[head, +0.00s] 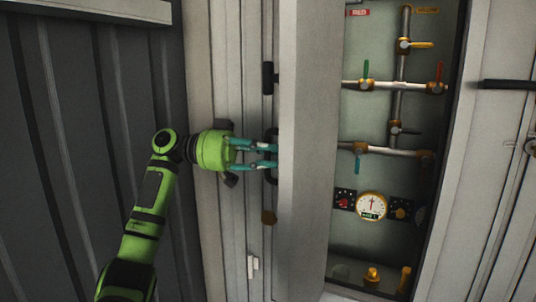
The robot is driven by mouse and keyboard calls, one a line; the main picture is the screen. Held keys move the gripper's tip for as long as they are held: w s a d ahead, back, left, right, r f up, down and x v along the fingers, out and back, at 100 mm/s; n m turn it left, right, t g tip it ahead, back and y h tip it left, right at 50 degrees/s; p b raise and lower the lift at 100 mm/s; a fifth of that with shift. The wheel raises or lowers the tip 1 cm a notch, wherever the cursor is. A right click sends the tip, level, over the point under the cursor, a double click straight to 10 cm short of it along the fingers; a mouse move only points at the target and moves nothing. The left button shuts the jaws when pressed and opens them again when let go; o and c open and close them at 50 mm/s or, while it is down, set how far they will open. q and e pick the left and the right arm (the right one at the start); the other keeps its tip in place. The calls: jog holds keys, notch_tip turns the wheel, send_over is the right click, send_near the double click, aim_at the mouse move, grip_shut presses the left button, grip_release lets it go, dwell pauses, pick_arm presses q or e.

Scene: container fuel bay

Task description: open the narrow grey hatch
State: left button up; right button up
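The narrow grey hatch (308,150) stands swung open and shows nearly edge-on in the middle of the head view. Behind it is a lit recess with pipes and valves. A dark handle (271,178) sits on the hatch's left-hand side. My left gripper (276,156) comes in from the left, with its teal fingertips at this handle. A gap shows between the fingers, but I cannot tell whether they are closed on the handle, which they partly hide. My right gripper is not in view.
The recess holds white pipes (380,85) with coloured valve levers, a round gauge (371,206) and brass fittings (372,275) at the bottom. A grey panel with a black bar (507,85) stands at the right. A dark ribbed wall (70,150) fills the left.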

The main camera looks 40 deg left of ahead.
pick_arm(q)
jog(key=shift+o, duration=0.9)
jog(key=v, duration=1.2)
